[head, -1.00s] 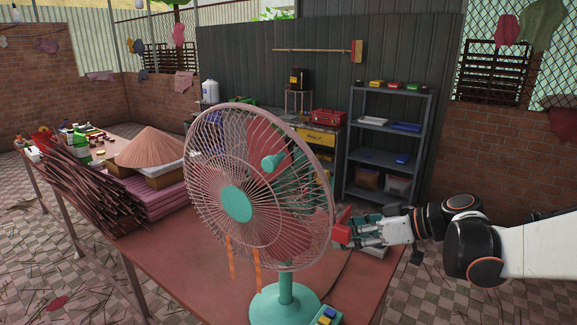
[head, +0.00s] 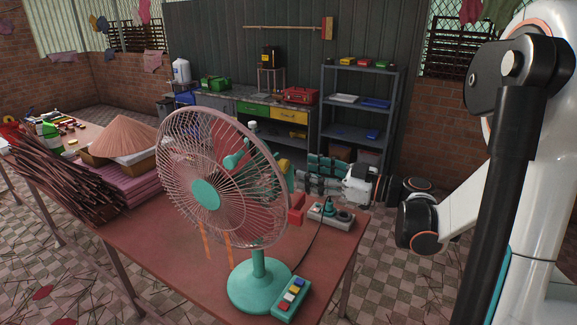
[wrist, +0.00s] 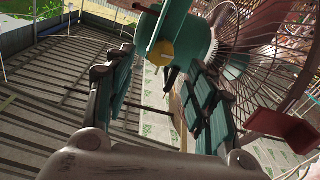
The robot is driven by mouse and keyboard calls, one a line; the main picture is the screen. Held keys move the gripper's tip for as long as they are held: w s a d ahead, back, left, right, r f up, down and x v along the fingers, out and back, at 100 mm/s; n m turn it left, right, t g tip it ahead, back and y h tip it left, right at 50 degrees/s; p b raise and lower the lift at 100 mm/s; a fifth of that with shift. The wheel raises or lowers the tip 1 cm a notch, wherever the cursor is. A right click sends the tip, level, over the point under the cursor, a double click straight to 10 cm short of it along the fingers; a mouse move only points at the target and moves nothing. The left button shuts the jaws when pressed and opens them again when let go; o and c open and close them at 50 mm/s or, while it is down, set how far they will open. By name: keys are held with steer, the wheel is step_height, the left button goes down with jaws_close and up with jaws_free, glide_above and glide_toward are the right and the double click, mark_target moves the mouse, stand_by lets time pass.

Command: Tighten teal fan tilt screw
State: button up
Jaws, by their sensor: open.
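The teal fan with a pink wire cage (head: 205,195) stands upright on the table on a round teal base (head: 255,288). Its teal motor housing (wrist: 185,28) fills the top of the wrist view. A round yellow knob-like part (wrist: 160,52) is on the housing; it also shows behind the cage in the head view (head: 284,166). I cannot tell for sure which part is the tilt screw. My gripper (head: 312,172) is behind and right of the cage. In the wrist view my gripper (wrist: 160,80) is open, its fingers apart below the housing, with nothing clearly between them.
A red block-like piece (head: 297,208) is right of the fan. A power strip (head: 330,214) lies on the table's (head: 150,235) right end. Incense bundles (head: 65,180) and a conical hat (head: 122,138) are at left. A metal shelf (head: 360,110) stands behind.

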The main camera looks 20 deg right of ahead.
steer(key=x, duration=0.6)
steer(key=shift+w+a, duration=0.2)
steer(key=shift+w, duration=0.05)
steer(key=c, duration=1.1)
